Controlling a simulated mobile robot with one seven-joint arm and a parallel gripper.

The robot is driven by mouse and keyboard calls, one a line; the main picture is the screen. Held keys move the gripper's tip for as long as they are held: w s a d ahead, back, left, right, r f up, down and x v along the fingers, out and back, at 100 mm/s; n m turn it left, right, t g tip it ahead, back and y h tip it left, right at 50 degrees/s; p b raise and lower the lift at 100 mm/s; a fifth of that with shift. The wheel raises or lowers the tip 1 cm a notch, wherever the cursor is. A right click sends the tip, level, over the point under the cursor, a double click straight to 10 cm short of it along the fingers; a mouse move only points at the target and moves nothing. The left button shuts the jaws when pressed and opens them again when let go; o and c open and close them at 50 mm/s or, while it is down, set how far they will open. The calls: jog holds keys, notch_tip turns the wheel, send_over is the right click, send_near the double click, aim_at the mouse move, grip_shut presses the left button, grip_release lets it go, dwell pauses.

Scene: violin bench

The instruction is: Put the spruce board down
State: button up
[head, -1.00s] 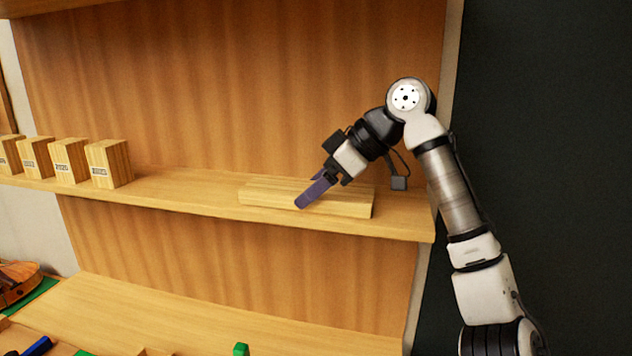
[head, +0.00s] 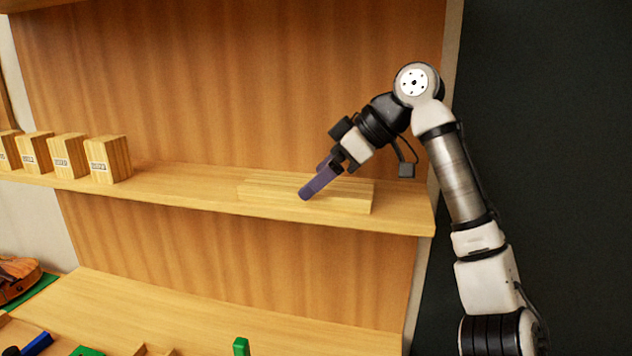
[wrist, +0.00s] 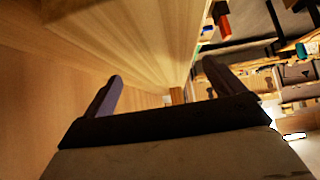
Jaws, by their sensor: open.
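The spruce board (head: 347,197) is a long pale plank lying flat on the wooden shelf (head: 205,198), near the shelf's right end. My gripper (head: 313,182) has its purple fingers apart, pointing down and left. In the head view its near finger crosses in front of the board's middle. I cannot tell from this view whether the finger touches the board. In the wrist view my gripper (wrist: 162,80) shows both fingers wide apart with nothing held between them. Pale wood fills much of that view beyond the fingers, and I cannot tell which part is the board.
Several labelled wood blocks (head: 108,159) stand on the shelf's left part, with bare shelf between them and the board. The back panel (head: 230,90) rises behind. Below is a workbench (head: 200,308) with a green piece (head: 241,346) and a violin (head: 18,277) at left.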

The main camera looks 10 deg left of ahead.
jog(key=b+v, duration=0.1)
jog(key=v, duration=0.9)
jog(key=shift+d+r, duration=0.15)
jog(key=shift+s, duration=0.1)
